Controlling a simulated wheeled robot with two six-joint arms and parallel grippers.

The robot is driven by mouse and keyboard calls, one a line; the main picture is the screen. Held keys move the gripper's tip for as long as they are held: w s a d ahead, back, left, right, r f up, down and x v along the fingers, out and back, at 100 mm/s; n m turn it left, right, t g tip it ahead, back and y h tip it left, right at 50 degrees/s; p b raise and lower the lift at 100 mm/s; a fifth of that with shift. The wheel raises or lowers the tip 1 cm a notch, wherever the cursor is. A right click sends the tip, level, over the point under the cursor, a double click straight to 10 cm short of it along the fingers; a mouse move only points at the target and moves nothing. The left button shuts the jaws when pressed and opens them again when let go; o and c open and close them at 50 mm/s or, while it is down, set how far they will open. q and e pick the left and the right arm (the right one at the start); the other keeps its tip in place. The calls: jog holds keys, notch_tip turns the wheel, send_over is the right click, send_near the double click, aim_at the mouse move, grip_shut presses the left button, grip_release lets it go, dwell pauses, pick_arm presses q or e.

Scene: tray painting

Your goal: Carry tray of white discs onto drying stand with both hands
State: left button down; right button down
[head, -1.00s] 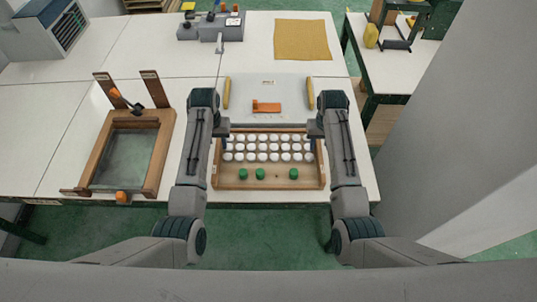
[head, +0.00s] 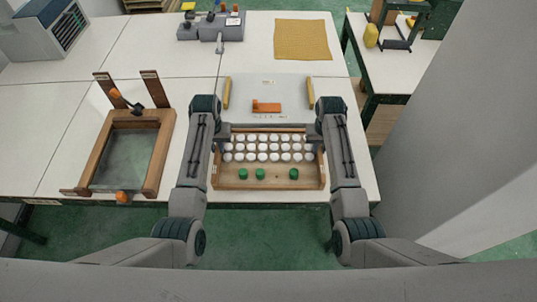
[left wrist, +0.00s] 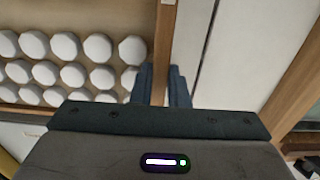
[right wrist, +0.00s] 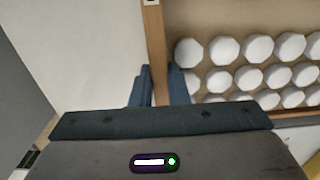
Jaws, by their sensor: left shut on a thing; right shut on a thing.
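The wooden tray (head: 276,180) lies on the near edge of the white table, between my arms. White discs (head: 268,146) fill several columns in its rear part, and three green knobs (head: 260,173) stand in its front part. My left gripper (left wrist: 162,78) is shut on the tray's left side wall (left wrist: 164,30). My right gripper (right wrist: 158,78) is shut on the right side wall (right wrist: 154,35). In the head view my arms partly hide both fingertips. A wooden frame with two rear posts (head: 154,160), apparently the drying stand, stands to the left.
Behind the tray is a pale board with yellow side bars (head: 310,95) and an orange block (head: 266,107). Orange knobs (head: 122,197) sit on the wooden frame. A yellow cloth (head: 302,40) and a grey device (head: 222,28) lie further back.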

pick_arm(q)
jog(key=shift+r, duration=0.15)
pick_arm(e)
jog(key=shift+r, duration=0.15)
